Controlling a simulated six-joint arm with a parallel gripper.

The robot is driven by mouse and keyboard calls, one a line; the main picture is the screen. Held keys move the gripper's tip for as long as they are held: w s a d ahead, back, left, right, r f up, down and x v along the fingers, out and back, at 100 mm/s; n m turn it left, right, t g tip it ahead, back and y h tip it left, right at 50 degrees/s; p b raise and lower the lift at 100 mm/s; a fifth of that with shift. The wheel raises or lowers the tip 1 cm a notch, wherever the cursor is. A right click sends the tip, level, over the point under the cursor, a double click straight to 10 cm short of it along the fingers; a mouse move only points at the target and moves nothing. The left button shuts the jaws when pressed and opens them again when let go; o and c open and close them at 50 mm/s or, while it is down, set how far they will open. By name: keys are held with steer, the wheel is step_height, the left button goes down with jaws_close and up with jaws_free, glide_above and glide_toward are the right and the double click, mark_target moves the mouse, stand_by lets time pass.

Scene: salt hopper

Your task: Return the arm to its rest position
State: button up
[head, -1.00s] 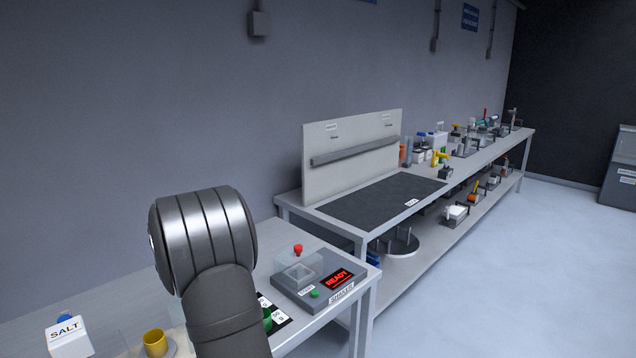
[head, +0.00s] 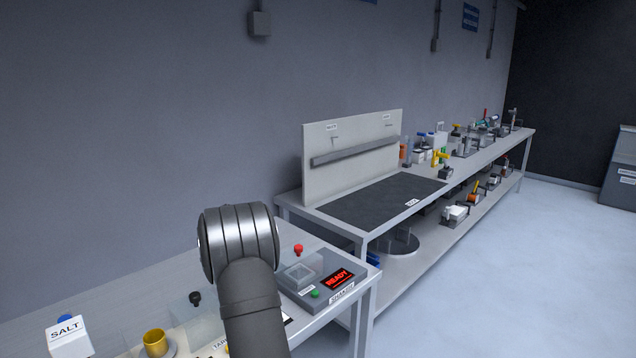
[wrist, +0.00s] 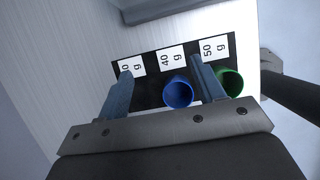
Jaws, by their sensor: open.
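My arm (head: 245,290) stands in front of the near bench in the head view, with its dark jointed link upright. My gripper is hidden in that view. In the wrist view my gripper (wrist: 160,68) is open, its two blue-grey fingers apart with nothing held. A blue cup (wrist: 178,92) appears between the fingers, nearer the right one. A green cup (wrist: 232,82) is to the right of that finger. I cannot tell the height above them.
On the near bench are a salt box (head: 70,338), a yellow cup (head: 155,343), a clear container with a black knob (head: 195,298), and a grey READY unit (head: 325,286) with a red knob (head: 298,250). A longer bench (head: 400,208) stands behind. The floor at right is clear.

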steer(key=a+f, duration=0.2)
steer(key=w+a+f, duration=0.1)
steer(key=a+f, duration=0.1)
steer(key=a, duration=0.1)
steer(key=a+f, duration=0.2)
steer(key=a, duration=0.1)
steer(key=shift+w+a, duration=0.15)
steer(key=shift+w, duration=0.15)
steer(key=shift+f, duration=0.65)
steer(key=o, duration=0.8)
steer(key=shift+o, duration=0.2)
steer(key=shift+s+r+m, duration=0.3)
steer(key=shift+r, duration=0.15)
steer(key=s+d+r+m+g+y, duration=0.2)
steer(key=s+d+r+m, duration=0.1)
steer(key=s+r+m, duration=0.7)
steer(key=s+d+r+m+g+y, duration=0.1)
steer(key=s+d+r+m, duration=0.1)
steer(key=s+r+m, duration=0.8)
step_height(320, 180, down, 11)
steer(key=s+n, duration=0.2)
steer(key=shift+f+n, duration=0.15)
steer(key=shift+n, duration=0.15)
